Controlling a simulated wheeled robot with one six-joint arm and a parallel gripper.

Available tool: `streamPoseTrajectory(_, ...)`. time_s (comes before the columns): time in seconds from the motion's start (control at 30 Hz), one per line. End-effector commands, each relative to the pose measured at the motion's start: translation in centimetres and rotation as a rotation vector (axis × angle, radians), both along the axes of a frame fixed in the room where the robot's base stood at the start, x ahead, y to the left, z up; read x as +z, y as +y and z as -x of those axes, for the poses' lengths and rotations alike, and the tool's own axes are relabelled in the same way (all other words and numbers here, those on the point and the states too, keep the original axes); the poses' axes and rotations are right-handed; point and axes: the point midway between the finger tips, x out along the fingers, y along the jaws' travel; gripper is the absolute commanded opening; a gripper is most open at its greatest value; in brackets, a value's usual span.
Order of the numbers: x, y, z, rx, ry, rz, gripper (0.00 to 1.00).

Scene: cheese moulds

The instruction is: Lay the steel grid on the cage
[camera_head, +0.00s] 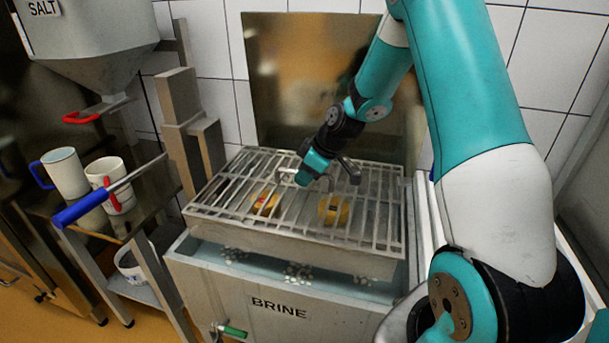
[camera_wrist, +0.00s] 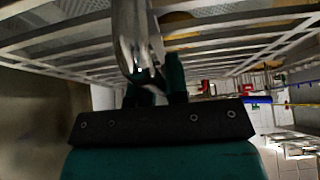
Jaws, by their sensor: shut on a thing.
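The steel grid (camera_head: 375,225), a rectangle of parallel bars, lies roughly level over the top of the cage (camera_head: 290,244) in the head view. I cannot tell whether it rests on the rim or hangs just above. Two yellow cheeses (camera_head: 334,210) show between the bars, inside the cage. My gripper (camera_head: 300,178) is above the middle of the grid, shut on its handle. In the wrist view the shiny curved handle (camera_wrist: 135,45) runs into my gripper (camera_wrist: 155,88), with the grid's bars (camera_wrist: 55,50) beyond it.
The cage stands in a tank marked BRINE (camera_head: 277,308), with pale liquid and white grains. A tap with a green handle (camera_head: 233,331) is at its front. A salt hopper (camera_head: 95,45) and a stand with mugs (camera_head: 66,172) are at left. A metal sheet (camera_head: 290,75) stands behind.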

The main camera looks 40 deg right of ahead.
Motion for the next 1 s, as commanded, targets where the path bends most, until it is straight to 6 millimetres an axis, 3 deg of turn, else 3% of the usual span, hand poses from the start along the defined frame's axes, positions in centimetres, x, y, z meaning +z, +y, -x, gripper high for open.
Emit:
streamPoseTrajectory(0.6,-0.8,0.0,-0.1,0.000,-0.005,0.000,0.00)
streamPoseTrajectory(0.63,-0.8,0.0,-0.1,0.000,-0.005,0.000,0.17)
streamPoseTrajectory(0.77,-0.8,0.0,-0.1,0.001,-0.004,0.000,0.44)
streamPoseTrajectory(1.0,-1.1,0.0,0.1,-0.001,0.004,0.000,0.44)
